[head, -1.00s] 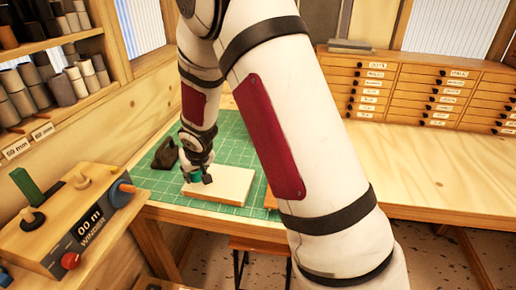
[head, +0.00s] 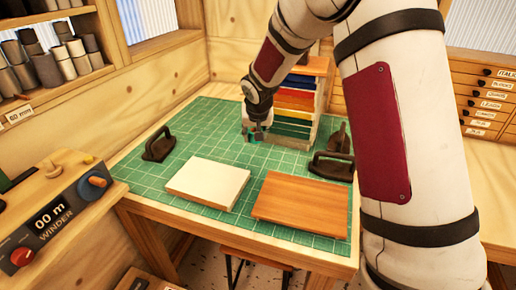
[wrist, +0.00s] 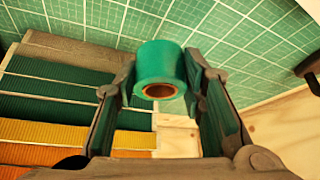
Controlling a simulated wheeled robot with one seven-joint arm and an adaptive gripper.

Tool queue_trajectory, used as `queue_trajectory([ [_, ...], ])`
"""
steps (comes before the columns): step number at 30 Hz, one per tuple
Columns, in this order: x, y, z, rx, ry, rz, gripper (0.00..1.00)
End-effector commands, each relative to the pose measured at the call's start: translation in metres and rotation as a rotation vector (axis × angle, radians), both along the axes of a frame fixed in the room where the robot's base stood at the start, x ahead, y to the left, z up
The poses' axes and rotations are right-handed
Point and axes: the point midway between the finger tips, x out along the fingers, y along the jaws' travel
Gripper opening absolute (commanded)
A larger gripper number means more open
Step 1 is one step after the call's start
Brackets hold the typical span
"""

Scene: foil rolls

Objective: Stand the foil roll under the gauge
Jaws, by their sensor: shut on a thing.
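My gripper (wrist: 160,78) is shut on a green foil roll (wrist: 160,62). The roll sits between the two fingertips, with its brown core opening facing the wrist camera. In the head view my gripper (head: 257,136) is low over the back of the green mat, just left of a rack of coloured layers; the roll is very small there. I cannot tell whether the roll touches the mat. I cannot pick out a gauge with certainty.
The coloured rack (head: 298,98) stands close beside my gripper. A white board (head: 208,182) and a brown board (head: 301,207) lie at the front of the green mat (head: 140,190). Dark handled tools stand left (head: 158,145) and right (head: 331,166). The winder (head: 55,215) is at left.

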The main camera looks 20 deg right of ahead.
Motion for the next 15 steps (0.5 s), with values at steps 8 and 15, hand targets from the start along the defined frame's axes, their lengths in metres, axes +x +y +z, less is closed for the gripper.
queue_trajectory([
  [8,0.000,0.001,-0.035,-0.001,0.000,0.003,0.04],
  [15,-0.001,0.001,-0.061,-0.001,0.002,0.004,0.04],
])
